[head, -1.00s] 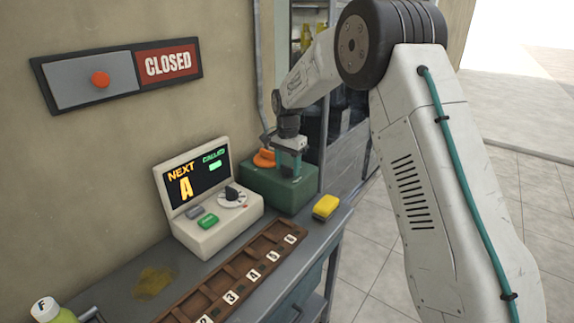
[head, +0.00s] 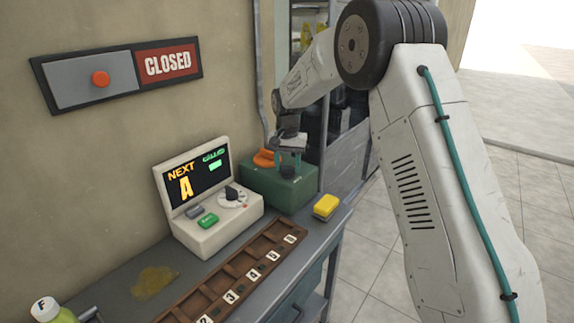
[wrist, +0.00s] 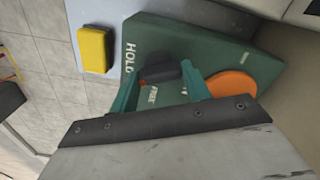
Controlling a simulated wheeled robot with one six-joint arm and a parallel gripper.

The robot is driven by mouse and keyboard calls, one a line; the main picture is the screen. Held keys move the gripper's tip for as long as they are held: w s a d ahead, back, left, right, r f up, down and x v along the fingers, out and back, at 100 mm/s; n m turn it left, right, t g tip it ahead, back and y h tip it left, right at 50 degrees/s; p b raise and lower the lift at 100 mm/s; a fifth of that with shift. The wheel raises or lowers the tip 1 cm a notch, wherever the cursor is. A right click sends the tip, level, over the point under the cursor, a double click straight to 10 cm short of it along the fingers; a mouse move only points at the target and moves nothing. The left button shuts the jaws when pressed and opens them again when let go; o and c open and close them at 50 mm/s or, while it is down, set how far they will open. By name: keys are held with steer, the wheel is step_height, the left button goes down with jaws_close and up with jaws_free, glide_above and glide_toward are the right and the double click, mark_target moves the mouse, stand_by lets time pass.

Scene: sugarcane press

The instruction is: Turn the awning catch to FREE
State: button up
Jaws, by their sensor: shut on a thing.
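The awning catch is a dark knob (wrist: 160,72) on a green box (wrist: 216,57) marked HOLD and FREE. My gripper (wrist: 158,84) is shut on the knob, with one teal finger at each side of it in the wrist view. Which mark the catch points to I cannot tell.
An orange round part (wrist: 231,85) sits on the box beside the right finger. A yellow block (head: 326,206) lies on the counter close to the box. A console with a screen (head: 212,222) and a numbered wooden tray (head: 243,264) stand to the left.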

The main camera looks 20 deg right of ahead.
mark_target(288, 166)
steer(key=n, duration=0.6)
steer(key=shift+n, duration=0.3)
steer(key=n, duration=0.6)
steer(key=shift+s, duration=0.1)
steer(key=shift+o, duration=0.2)
steer(key=shift+n, duration=0.3)
steer(key=o, duration=1)
steer(key=shift+c, duration=0.2)
step_height(288, 166, up, 8)
steer(key=shift+f, duration=0.1)
